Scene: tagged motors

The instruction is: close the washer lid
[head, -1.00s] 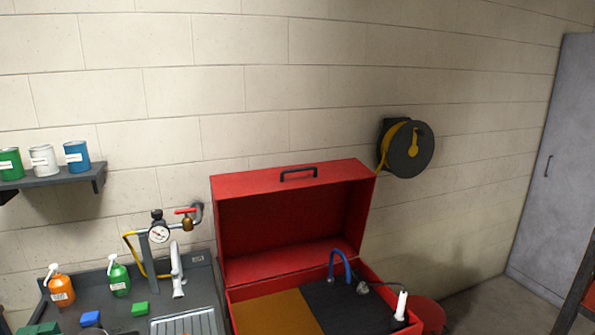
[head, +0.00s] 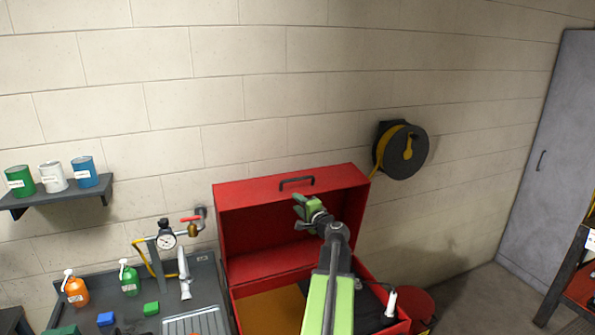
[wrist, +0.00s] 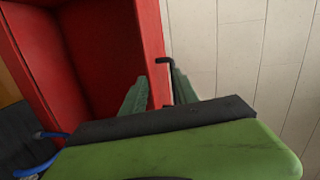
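The red washer lid (head: 240,190) stands open, tilted up and back over the red washer (head: 268,280). A black handle (head: 297,180) sits on the lid's upper front edge. My gripper (head: 302,206) is in front of the lid, just below the handle in the head view. In the wrist view its two green fingers (wrist: 158,82) are apart and empty. The lid's red edge and the handle (wrist: 165,61) show between and beyond the fingertips; I see no clear contact. My arm hides part of the washer's basin.
A dark bench (head: 95,290) with spray bottles, small blocks and a pressure gauge stands left of the washer. A shelf (head: 75,193) with cans is on the wall. A hose reel (head: 405,150) hangs right of the lid. A red drum (head: 415,305) stands beside the washer.

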